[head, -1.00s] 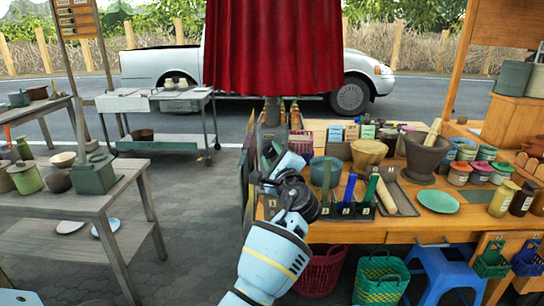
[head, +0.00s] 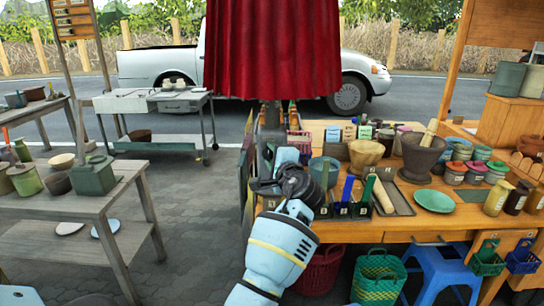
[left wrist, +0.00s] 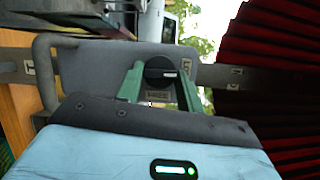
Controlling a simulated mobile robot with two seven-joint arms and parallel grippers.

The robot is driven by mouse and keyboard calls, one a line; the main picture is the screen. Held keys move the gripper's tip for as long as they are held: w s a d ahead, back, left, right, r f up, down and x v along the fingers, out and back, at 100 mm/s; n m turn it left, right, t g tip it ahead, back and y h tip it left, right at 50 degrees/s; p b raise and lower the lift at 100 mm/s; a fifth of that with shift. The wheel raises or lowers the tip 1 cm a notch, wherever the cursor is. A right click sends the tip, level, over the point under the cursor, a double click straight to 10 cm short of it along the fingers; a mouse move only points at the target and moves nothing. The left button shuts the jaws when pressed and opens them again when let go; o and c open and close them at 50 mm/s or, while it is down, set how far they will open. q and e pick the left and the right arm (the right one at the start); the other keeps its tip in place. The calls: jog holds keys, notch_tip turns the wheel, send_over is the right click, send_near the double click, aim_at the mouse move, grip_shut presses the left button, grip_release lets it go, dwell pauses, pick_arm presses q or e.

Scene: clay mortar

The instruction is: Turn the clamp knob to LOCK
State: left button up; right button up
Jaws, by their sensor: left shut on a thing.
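The clamp knob (left wrist: 156,66) is a dark round knob with a pale mark, in front of a grey plate (left wrist: 85,68) in the left wrist view. The mark lies about level and points right. A small label (left wrist: 189,72) with lettering too small to read stands right of the knob. My left gripper (left wrist: 160,88) has its green fingers on either side of the knob and is shut on it. In the head view my left arm reaches the grey post (head: 270,122) under the red canopy, and the knob is hidden there. My right gripper is not in view.
The red canopy (head: 272,50) hangs above the post. Right of my arm a wooden table (head: 400,232) holds a mortar (head: 422,155), bowls, jars and a tool rack. A grey table (head: 95,205) with pots stands left. Paving between them is clear.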

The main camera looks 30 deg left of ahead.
pick_arm(q)
jog(key=o, duration=1)
jog(key=shift+v, duration=3.95)
jog(key=shift+f, duration=0.2)
